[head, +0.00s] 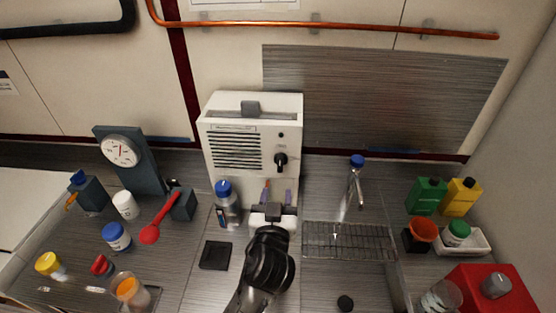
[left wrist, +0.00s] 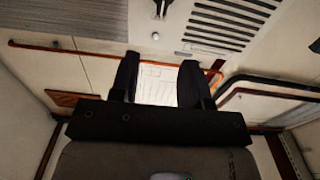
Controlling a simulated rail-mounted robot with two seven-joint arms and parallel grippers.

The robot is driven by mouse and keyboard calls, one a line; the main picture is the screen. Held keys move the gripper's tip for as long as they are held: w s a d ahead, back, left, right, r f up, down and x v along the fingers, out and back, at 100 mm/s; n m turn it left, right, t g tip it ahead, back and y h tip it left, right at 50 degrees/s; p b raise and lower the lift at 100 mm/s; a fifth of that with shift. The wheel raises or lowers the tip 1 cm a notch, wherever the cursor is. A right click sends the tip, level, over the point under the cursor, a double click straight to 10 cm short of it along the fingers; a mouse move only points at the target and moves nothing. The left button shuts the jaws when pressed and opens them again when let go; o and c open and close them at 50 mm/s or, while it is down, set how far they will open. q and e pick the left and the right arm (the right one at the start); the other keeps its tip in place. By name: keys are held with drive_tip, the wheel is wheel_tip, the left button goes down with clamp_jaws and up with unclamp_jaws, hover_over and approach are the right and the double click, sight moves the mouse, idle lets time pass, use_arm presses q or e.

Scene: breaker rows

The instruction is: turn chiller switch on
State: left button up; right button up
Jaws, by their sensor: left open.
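The chiller (head: 251,140) is a pale upright box with a vent grille, standing against the back wall. Its black rotary switch (head: 281,160) is at the right of the front face, with a small dark button above it. In the left wrist view the chiller's face fills the top, and the switch (left wrist: 160,8) shows at the top edge, partly cut off. My left gripper (head: 277,193) is in front of the chiller, below the switch and apart from it. Its two fingers (left wrist: 160,80) are spread with nothing between them. My right gripper is in neither view.
A blue-capped bottle (head: 227,202) stands left of my left gripper. A dark square pad (head: 215,255) lies in front. Several jars and a dial scale (head: 121,151) are at left.

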sight(280, 160)
use_arm(q)
drive_tip(key=w, duration=0.3)
drive_tip(key=w+p, duration=0.1)
drive_tip(key=w, duration=0.2)
drive_tip(key=w+p, duration=0.1)
drive_tip(key=w, duration=0.3)
drive_tip(key=shift+d+r, duration=0.1)
drive_tip(key=shift+d, duration=0.15)
drive_tip(key=shift+w+d, duration=0.1)
drive_tip(key=shift+w, duration=1.1)
clamp_jaws()
